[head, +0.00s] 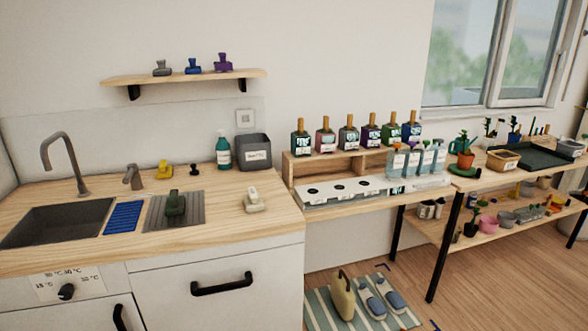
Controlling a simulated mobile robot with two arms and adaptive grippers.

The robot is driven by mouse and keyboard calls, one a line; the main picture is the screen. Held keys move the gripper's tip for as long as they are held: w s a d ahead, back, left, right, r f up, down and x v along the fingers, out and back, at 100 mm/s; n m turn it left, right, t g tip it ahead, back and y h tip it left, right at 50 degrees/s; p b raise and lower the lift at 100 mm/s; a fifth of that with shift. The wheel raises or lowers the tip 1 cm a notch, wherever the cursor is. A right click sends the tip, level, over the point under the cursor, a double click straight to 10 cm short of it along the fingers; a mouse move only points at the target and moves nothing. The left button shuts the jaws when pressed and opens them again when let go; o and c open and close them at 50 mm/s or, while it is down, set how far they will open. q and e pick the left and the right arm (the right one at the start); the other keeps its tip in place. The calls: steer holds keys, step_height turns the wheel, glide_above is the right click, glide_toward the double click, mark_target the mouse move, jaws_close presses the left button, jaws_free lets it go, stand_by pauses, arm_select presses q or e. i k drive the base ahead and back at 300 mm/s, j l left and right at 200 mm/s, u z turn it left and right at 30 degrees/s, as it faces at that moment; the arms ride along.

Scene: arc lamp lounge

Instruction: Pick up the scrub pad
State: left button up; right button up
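Several small handled blocks, which look like scrub pads, are in the head view; I cannot tell which one the task means. A dark green one (175,204) sits on a grey ribbed mat (157,217) beside the sink. A cream one (253,202) rests on the wooden counter right of the mat. A yellow one (164,170) is at the back of the counter. Grey (161,68), blue (193,67) and purple (223,63) ones stand on the wall shelf (245,74). Neither of my grippers is in view.
A sink (55,222) with a tap (66,155) is at the left, with a blue mat (123,217) beside it. A green bottle (223,151) and dark bin (253,151) stand behind. The counter's front right is clear. A striped rug (320,303) holds a bag and slippers.

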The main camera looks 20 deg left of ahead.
mark_target(175, 204)
steer(key=u, duration=2.25)
